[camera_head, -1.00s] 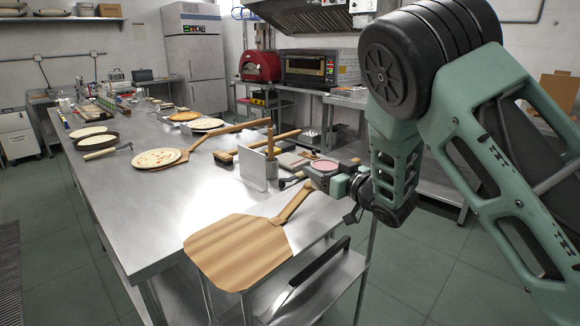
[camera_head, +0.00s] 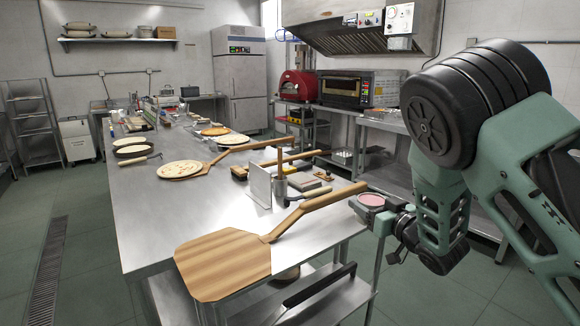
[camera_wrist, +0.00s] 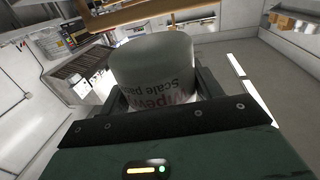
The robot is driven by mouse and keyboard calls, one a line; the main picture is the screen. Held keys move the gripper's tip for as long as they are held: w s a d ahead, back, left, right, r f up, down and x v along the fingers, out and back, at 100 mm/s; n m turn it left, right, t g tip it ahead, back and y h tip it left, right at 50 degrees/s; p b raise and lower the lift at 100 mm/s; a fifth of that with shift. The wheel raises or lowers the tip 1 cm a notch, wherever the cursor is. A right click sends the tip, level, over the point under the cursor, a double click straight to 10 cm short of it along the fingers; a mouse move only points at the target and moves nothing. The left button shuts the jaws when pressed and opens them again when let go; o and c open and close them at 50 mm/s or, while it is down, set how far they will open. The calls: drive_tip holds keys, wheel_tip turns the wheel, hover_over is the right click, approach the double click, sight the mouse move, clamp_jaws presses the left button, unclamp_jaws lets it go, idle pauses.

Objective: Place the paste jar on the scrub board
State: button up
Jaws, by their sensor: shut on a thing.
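The paste jar (camera_head: 371,200) has a pink top in the head view. In the wrist view the jar (camera_wrist: 153,72) is pale and round, with dark lettering that includes "Scale". My gripper (camera_head: 375,208) is shut on it, holding it in the air to the right of the steel table's edge and near the end of the wooden peel's handle. No board is plainly a scrub board; a pale flat block (camera_head: 303,182) on the table, left of and beyond my gripper, may be it. I cannot tell for sure.
A wooden peel (camera_head: 222,262) lies across the near end of the steel table (camera_head: 150,215), its handle rising to the right. An upright metal plate (camera_head: 260,186) and a utensil pot (camera_head: 279,189) stand near the pale block. Flatbreads and pans lie farther left.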

drive_tip(key=s+d+f+m+t+h, duration=0.15)
drive_tip(key=s+f, duration=0.25)
drive_tip(key=f, duration=0.5)
drive_tip(key=s+f+m+h, duration=0.2)
drive_tip(key=s+f+h, duration=0.15)
drive_tip(key=f, duration=0.65)
drive_tip(key=s+d+f+m+h, duration=0.1)
drive_tip(key=s+d+f, duration=0.4)
drive_tip(key=s+d, duration=0.6)
drive_tip(key=s+h, duration=0.1)
drive_tip(key=s, duration=0.1)
drive_tip(key=shift+s+f+m+h, duration=0.2)
drive_tip(key=shift+s+m+h, duration=0.15)
drive_tip(key=shift+s+h, duration=0.05)
